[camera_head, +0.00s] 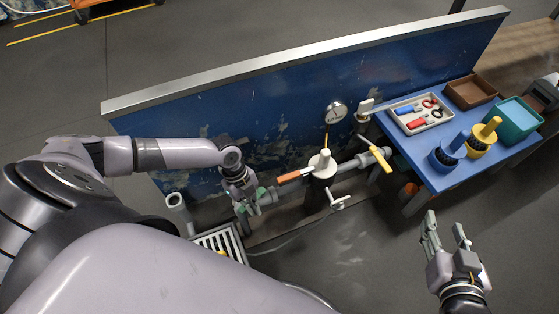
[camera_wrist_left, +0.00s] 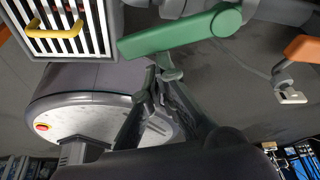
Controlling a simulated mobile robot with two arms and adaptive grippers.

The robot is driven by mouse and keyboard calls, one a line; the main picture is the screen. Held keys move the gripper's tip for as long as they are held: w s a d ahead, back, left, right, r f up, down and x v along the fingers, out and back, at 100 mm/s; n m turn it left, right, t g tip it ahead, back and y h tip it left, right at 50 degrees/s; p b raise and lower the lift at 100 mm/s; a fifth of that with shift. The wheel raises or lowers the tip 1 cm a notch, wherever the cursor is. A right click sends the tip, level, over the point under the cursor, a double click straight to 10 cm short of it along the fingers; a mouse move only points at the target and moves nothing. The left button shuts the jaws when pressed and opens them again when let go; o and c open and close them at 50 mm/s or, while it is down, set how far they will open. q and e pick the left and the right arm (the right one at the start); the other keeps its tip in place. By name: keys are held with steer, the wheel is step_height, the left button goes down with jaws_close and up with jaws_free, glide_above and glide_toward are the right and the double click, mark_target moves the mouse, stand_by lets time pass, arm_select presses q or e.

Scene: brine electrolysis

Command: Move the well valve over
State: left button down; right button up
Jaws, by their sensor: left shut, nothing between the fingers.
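A valve with a green lever handle (camera_wrist_left: 180,33) sits on the pipework. In the head view its green handle (camera_head: 262,192) is partly hidden by my left gripper. My left gripper (camera_head: 252,208) is shut and empty at this valve. In the left wrist view its fingertips (camera_wrist_left: 158,76) are just below the green handle, close to its stem; I cannot tell whether they touch. An orange-handled valve (camera_head: 289,177) and a yellow-handled valve (camera_head: 381,160) are further right on the pipe. No label shows which is the well valve. My right gripper (camera_head: 446,222) is open and empty over the floor.
A round gauge (camera_head: 336,112) stands above the pipe, before a blue panel (camera_head: 200,120). A drain grate (camera_head: 232,240) lies left of the valves, with a yellow handle in the wrist view (camera_wrist_left: 55,31). A blue table (camera_head: 420,160) with trays stands right.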

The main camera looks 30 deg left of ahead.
arm_select(q)
steer(key=shift+a+m, duration=0.7)
steer(key=shift+a, duration=0.35)
